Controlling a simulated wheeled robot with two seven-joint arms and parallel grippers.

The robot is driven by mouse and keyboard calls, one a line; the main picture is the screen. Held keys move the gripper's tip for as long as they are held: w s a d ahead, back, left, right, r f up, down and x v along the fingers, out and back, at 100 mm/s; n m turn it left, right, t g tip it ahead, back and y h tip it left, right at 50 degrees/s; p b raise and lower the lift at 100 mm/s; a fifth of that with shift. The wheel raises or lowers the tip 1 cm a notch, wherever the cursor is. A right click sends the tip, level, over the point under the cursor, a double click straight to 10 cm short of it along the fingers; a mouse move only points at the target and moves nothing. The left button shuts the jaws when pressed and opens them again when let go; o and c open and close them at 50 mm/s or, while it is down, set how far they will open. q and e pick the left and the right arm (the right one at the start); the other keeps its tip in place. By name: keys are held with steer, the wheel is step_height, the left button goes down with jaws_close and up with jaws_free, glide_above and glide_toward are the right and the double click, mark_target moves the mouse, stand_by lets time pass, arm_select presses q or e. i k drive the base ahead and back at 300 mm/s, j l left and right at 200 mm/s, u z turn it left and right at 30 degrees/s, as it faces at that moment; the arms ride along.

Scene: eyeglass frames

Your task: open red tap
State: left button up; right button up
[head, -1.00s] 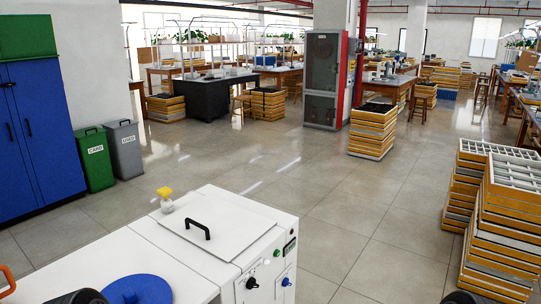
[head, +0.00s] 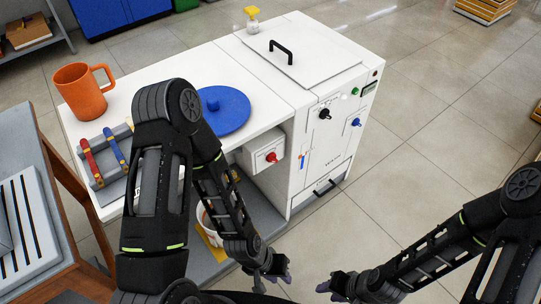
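A red knob (head: 272,157), the only red tap-like part I can make out, sits on the front of a small white box (head: 258,149) under the white worktop. My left gripper (head: 272,279) hangs low at the bottom centre, below and apart from the red knob. My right gripper (head: 332,286) is at the bottom, right of the left one, also well apart from the knob. Both grippers are small and dark here, and their finger gaps are unclear. I see nothing held in either. My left arm covers part of the worktop and the space below it.
The white machine (head: 325,85) has a black knob (head: 324,114) and a blue knob (head: 356,122). On the worktop are a blue lid (head: 225,112), an orange mug (head: 82,90) and a rack with red and blue handles. A wooden table (head: 70,190) stands left. Floor at right is mostly clear.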

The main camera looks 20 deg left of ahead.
mark_target(270, 158)
steer(key=l+u, duration=0.25)
steer(key=l, duration=0.25)
steer(key=k+l+u, duration=0.1)
steer(key=l+u, duration=0.15)
steer(key=l, duration=0.25)
steer(key=k+l+u, duration=0.25)
steer(key=l, duration=0.2)
steer(key=i+l, duration=0.05)
steer(key=i, duration=0.05)
